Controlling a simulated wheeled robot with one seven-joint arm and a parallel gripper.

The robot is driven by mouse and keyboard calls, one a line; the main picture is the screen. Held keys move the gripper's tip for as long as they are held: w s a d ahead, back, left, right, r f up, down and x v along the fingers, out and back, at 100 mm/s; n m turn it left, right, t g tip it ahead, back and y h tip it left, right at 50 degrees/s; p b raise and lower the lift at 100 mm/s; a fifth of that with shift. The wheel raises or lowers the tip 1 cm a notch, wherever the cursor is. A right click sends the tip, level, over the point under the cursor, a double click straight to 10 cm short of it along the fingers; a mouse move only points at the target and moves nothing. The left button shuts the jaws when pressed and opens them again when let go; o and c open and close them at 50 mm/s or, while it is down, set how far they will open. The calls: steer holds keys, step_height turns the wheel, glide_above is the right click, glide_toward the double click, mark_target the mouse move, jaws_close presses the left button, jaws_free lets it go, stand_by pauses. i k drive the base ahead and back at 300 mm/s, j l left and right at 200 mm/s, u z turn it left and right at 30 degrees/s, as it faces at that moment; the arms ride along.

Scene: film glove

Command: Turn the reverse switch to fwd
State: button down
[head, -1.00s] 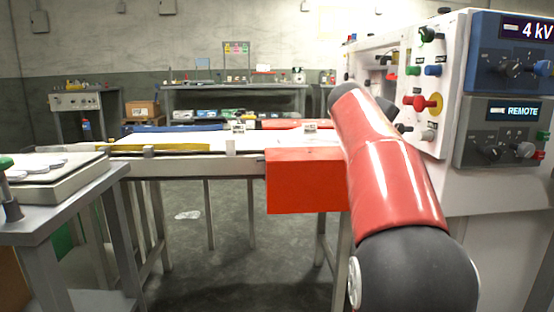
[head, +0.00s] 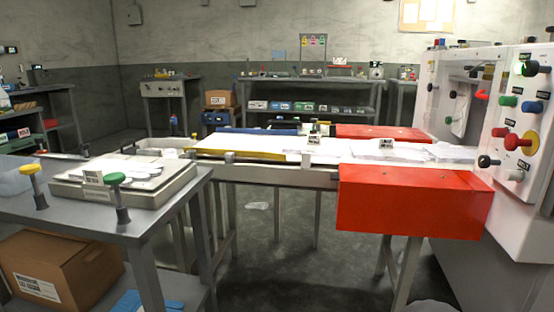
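The white control panel (head: 509,187) of a machine stands at the right edge of the head view. It carries several coloured knobs. My gripper is not in view.
A conveyor table with red guards (head: 412,203) runs into the machine. Open floor (head: 300,265) shows between bench and machine.

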mark_target(484, 161)
steer(key=z, duration=1.3)
